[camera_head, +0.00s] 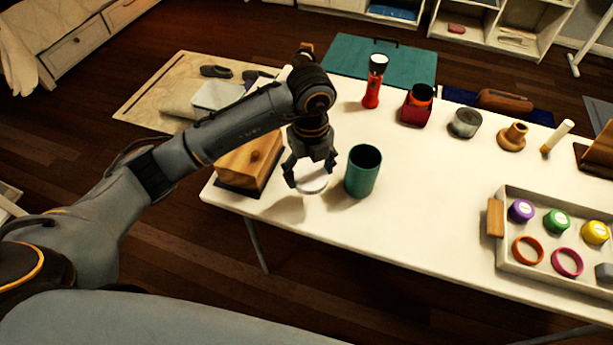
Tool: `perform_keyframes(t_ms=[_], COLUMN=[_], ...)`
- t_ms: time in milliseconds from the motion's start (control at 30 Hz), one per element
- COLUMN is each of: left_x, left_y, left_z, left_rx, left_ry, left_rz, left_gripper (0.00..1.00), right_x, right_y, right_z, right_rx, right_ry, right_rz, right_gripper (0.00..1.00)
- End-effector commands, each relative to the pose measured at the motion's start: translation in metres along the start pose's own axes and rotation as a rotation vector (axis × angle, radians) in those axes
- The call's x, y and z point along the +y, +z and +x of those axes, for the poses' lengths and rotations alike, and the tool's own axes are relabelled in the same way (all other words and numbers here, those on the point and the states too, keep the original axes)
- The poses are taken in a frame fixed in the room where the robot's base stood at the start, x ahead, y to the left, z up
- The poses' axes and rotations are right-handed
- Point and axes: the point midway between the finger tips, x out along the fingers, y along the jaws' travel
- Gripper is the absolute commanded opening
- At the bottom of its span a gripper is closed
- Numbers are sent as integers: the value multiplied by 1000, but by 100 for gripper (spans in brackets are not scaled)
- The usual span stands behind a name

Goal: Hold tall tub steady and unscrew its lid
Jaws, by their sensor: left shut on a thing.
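A tall green tub (362,172) stands upright on the white table, near its front edge. Its top is open and I see into its dark inside. My left gripper (310,181) is just left of the tub, pointing down, and is shut on a white round lid (313,186). The lid is apart from the tub. I cannot tell whether it touches the table or hangs just above it. My right gripper is not in view.
The white table (400,228) is bare in front and right of the tub. A wooden box (248,165) stands close left of the gripper. A red flashlight (373,90), red holder (416,108) and grey tin (465,123) stand behind. A tray (498,256) with coloured lids and rings lies right.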

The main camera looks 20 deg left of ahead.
Motion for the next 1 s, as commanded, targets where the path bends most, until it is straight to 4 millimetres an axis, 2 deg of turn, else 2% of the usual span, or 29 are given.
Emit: perform_keyframes(t_ms=[33,100,233,467,667,1000], left_x=[0,-4,-7,-10,-10,-10], left_y=[7,16,28,39,38,38], left_z=[12,25,40,53,80,86], left_rx=[4,4,3,2,5,2], left_ry=[7,6,4,3,4,2], left_rz=[-2,-2,1,1,3,4], left_gripper=[35,35,35,35,35,35], right_x=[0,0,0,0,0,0], right_y=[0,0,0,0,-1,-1], right_z=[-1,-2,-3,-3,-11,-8], right_rx=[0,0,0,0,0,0], right_ry=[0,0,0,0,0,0], right_rz=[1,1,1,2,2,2], right_gripper=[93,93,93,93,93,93])
